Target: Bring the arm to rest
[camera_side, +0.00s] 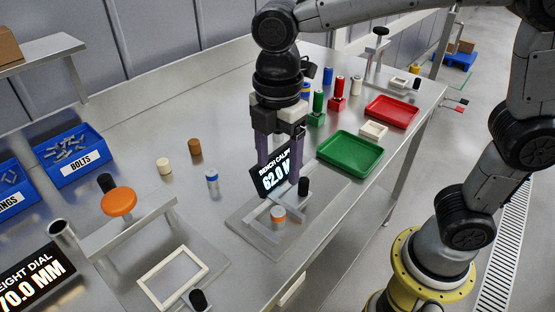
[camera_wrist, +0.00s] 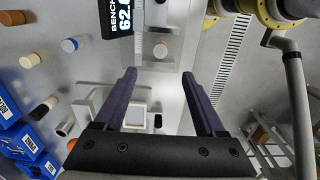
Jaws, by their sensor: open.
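My gripper (camera_side: 281,163) points down above the bench caliper (camera_side: 250,237), its two purple fingers spread apart with nothing between them. In the wrist view the fingers of my gripper (camera_wrist: 158,74) are also apart and empty. The caliper's dark display (camera_side: 275,178) reads about 62.0 and partly overlaps the fingers in the side view. A small pale cylinder with an orange band (camera_side: 278,216) stands on the caliper plate below, apart from the fingers; it also shows in the wrist view (camera_wrist: 160,50).
Loose cylinders, brown (camera_side: 195,148), cream (camera_side: 164,167) and white-blue (camera_side: 212,180), stand left of the gripper. A green tray (camera_side: 350,173) and red tray (camera_side: 392,124) lie right. The height dial's orange disc (camera_side: 118,202) and a white square frame (camera_side: 150,292) are at front left.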

